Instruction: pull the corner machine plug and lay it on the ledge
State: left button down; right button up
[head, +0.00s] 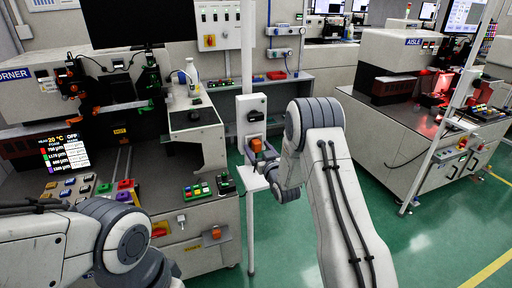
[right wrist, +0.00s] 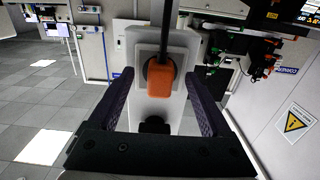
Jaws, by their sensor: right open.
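The orange plug (head: 256,145) sits in a white socket box (head: 243,106) on a thin white post beside the corner machine (head: 95,110). In the right wrist view the plug (right wrist: 160,78) shows against the white socket plate, its dark cord running up. My right gripper (right wrist: 160,82) is open, with one dark finger on each side of the plug and a gap on both sides. In the head view my right wrist partly hides the area beside the plug. A small white ledge (head: 247,180) is on the post below the socket. My left gripper is out of view; only its arm shows.
The corner machine's console, with a lit display (head: 66,152) and coloured buttons, stands left of the post. A white bottle (head: 192,77) stands on its side shelf. The aisle machine (head: 400,100) stands at the right. Green floor (head: 295,245) lies open between the machines.

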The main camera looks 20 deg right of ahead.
aim_at(258, 148)
grip_shut()
dwell(1.5)
jog(key=shift+s+d+b, duration=0.1)
jog(key=shift+s+b, duration=0.55)
jog(key=shift+s, duration=2.3)
